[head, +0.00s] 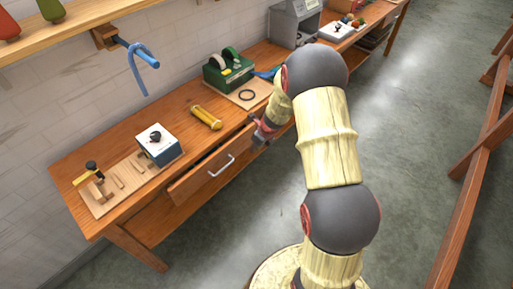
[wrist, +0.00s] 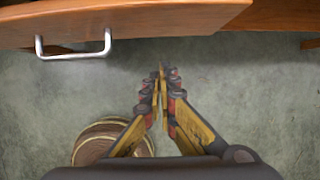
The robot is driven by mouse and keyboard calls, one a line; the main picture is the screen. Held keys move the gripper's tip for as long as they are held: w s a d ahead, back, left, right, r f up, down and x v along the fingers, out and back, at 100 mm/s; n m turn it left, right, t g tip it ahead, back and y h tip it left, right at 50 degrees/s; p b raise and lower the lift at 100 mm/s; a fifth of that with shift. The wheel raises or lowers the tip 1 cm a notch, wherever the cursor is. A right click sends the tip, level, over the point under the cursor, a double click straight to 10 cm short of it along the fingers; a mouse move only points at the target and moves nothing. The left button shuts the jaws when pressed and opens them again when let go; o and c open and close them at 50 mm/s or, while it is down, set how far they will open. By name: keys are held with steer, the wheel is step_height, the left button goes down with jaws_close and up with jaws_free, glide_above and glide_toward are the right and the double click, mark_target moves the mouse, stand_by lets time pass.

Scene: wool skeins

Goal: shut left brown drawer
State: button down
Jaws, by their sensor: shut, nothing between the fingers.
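The left brown drawer (head: 195,180) is under the wooden workbench and stands partly open, with a dark gap behind its front. Its front carries a pale metal handle (head: 222,166). In the wrist view the drawer (wrist: 150,20) crosses the top left, with its handle (wrist: 72,52) at the far left. My gripper (head: 260,135) is near the right end of the drawer, apart from the handle. In the wrist view my gripper (wrist: 161,75) is shut and empty, its tips below the drawer's edge in the picture, over the floor.
On the workbench (head: 90,150) are a white-topped box (head: 157,145), a yellow cylinder (head: 206,117) and a green dispenser (head: 229,70). Grey floor in front is open; a wooden rail (head: 475,150) stands at right.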

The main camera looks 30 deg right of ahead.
mark_target(240, 141)
steer(key=w+f, duration=0.1)
steer(key=w+a+b, duration=0.1)
steer(key=w, duration=0.1)
steer(key=w+f, duration=0.1)
steer(key=w, duration=0.1)
steer(key=shift+a+f, duration=0.25)
steer(key=shift+f, duration=0.1)
steer(key=shift+w+a+r+p, duration=0.2)
steer(key=shift+w+p, duration=0.2)
steer(key=shift+p, duration=0.15)
steer(key=w+p, duration=0.2)
steer(key=p, duration=0.1)
steer(key=shift+w+a, duration=0.25)
steer(key=shift+a, duration=0.15)
steer(key=shift+w+a+f+p, duration=0.15)
steer(key=shift+w+a+p, duration=0.05)
steer(key=shift+w+p, duration=0.6)
steer(key=shift+s, duration=0.15)
